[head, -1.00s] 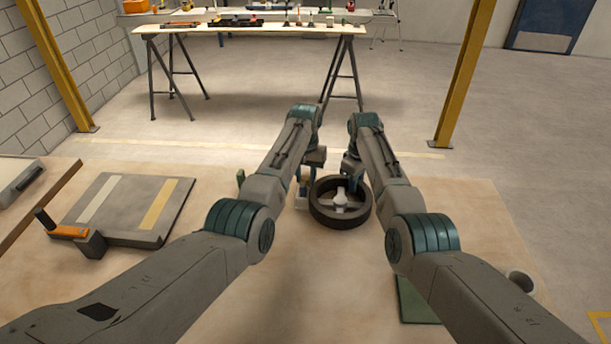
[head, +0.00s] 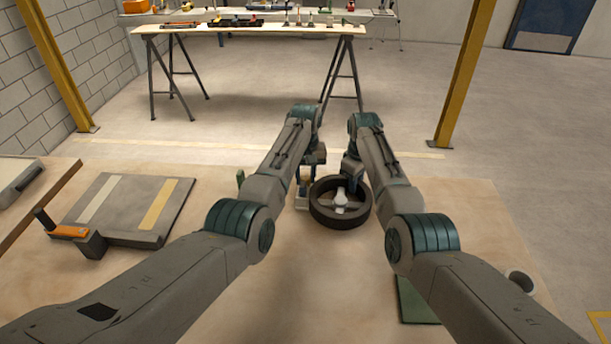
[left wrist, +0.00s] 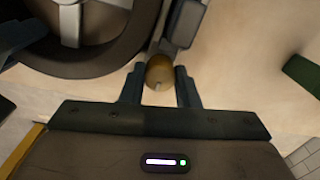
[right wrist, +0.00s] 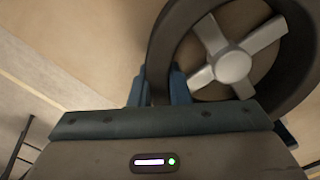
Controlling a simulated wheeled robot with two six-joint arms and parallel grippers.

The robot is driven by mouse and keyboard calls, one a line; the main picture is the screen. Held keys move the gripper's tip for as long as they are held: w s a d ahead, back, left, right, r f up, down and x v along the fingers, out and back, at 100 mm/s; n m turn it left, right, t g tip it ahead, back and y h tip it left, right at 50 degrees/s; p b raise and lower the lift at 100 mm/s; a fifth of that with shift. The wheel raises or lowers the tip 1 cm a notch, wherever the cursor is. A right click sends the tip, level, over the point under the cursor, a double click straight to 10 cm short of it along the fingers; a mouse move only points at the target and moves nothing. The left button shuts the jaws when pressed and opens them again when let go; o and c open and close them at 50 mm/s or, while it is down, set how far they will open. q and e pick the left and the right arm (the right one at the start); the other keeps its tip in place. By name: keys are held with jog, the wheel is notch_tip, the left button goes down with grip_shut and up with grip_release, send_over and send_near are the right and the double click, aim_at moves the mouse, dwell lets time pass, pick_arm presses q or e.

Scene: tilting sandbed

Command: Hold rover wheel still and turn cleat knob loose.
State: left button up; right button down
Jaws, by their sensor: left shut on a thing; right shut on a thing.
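The rover wheel (head: 340,214) lies flat on the table, with a dark rim and a pale spoked hub. It also shows in the right wrist view (right wrist: 292,82) and at the upper left of the left wrist view (left wrist: 88,57). My right gripper (head: 352,173) is shut on the wheel's rim at its far side; its fingers (right wrist: 160,88) straddle the rim. The round brown cleat knob (left wrist: 160,72) sits beside the wheel. My left gripper (left wrist: 160,85) is shut on the knob, one finger on each side. In the head view the left arm partly hides the knob.
A green mat (head: 414,300) and a cup (head: 520,282) are at the right. The table's front middle is clear.

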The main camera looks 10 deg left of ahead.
aim_at(306, 177)
pick_arm(q)
jog(key=o, duration=0.7)
notch_tip(306, 177, up, 12)
jog(key=shift+r, duration=0.1)
pick_arm(e)
jog(key=c, duration=1.3)
grip_release()
